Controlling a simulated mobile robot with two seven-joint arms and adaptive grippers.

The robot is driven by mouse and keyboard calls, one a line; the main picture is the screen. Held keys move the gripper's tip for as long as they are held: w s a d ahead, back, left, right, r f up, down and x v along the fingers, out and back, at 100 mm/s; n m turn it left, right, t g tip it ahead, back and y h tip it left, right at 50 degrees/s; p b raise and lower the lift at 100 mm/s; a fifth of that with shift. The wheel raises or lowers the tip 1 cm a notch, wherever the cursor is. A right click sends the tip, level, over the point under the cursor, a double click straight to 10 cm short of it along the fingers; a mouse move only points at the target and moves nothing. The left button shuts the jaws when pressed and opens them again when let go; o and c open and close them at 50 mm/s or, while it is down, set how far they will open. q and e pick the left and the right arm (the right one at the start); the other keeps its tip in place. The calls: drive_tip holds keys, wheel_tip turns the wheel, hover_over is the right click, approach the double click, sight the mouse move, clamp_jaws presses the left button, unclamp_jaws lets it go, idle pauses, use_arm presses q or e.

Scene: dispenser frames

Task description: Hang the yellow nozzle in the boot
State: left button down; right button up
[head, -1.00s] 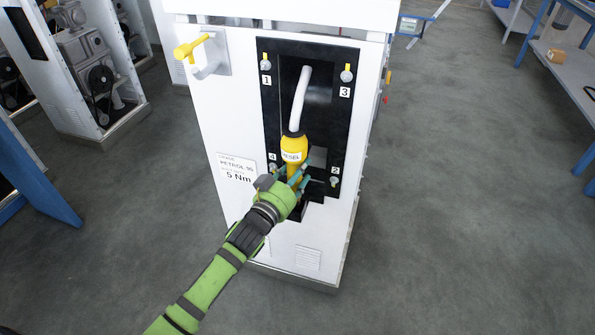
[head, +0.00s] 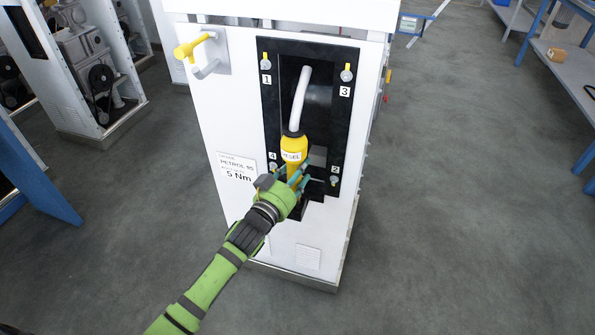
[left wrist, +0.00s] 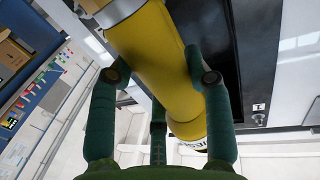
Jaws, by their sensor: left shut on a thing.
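The yellow nozzle (head: 293,147), labelled DIESEL, is at the lower part of the black panel (head: 269,110) on the white dispenser. My left gripper (head: 297,178) is shut on the nozzle's lower part. In the left wrist view the yellow nozzle (left wrist: 158,60) lies between the green fingers (left wrist: 160,85). The fingers hide where the lower end meets the boot, so I cannot tell whether it is seated. My right gripper is not in view.
Numbered bolts surround the panel. An open white cabinet (head: 75,75) stands at left, and a blue-framed bench (head: 570,70) at right. The grey floor between is clear.

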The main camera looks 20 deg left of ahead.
sight(294, 187)
use_arm(q)
drive_tip(key=shift+f+b, duration=1.6)
drive_tip(key=shift+f, duration=0.35)
drive_tip(key=shift+f+b, duration=0.35)
drive_tip(key=shift+f, duration=0.4)
drive_tip(key=c, duration=0.6)
unclamp_jaws()
drive_tip(key=shift+o, duration=0.7)
drive_tip(key=shift+s+f, duration=0.1)
drive_tip(key=shift+f, duration=0.2)
drive_tip(key=v, duration=0.8)
drive_tip(key=shift+r, duration=0.3)
